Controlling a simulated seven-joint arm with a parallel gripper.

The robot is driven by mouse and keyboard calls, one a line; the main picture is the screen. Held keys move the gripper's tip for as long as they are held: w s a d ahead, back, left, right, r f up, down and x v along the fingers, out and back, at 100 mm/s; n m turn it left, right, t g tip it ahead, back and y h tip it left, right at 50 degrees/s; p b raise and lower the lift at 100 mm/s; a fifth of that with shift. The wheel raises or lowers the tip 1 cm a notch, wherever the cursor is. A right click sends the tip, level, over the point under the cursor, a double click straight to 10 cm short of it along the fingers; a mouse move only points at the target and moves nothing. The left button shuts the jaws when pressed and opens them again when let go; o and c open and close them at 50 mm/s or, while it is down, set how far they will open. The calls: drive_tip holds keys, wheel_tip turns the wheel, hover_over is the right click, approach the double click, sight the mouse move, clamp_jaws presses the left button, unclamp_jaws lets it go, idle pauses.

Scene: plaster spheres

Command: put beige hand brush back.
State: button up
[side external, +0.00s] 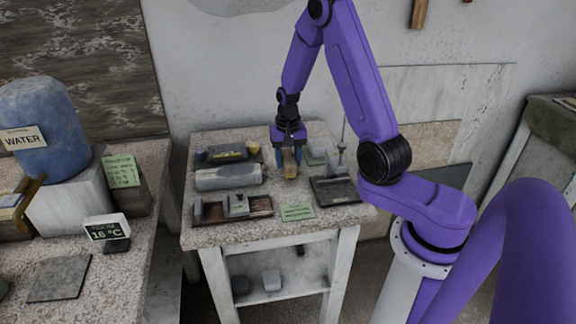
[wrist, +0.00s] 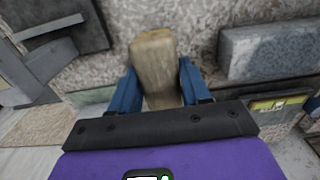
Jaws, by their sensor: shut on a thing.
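The beige hand brush (side external: 290,171) is between the blue fingers of my gripper (side external: 289,157), over the middle of the small speckled table (side external: 272,229). In the wrist view the brush (wrist: 155,62) shows as a worn beige-brown block, its far end pointing away from my gripper (wrist: 160,84). My gripper is shut on it, one finger on each side. I cannot tell whether its lower end touches the tabletop. Its bristles cannot be made out.
A grey cylinder (side external: 228,178), a dark tray with a yellow item (side external: 227,153) and a brown tray with grey blocks (side external: 260,207) lie left. A dark grey tray (side external: 336,191) lies right. A green note (side external: 297,211) is in front. Bare tabletop surrounds the brush.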

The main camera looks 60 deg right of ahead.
drive_tip(key=shift+f, duration=1.15)
drive_tip(key=shift+f, duration=0.15)
drive_tip(key=o, duration=0.9)
drive_tip(key=shift+o, duration=0.2)
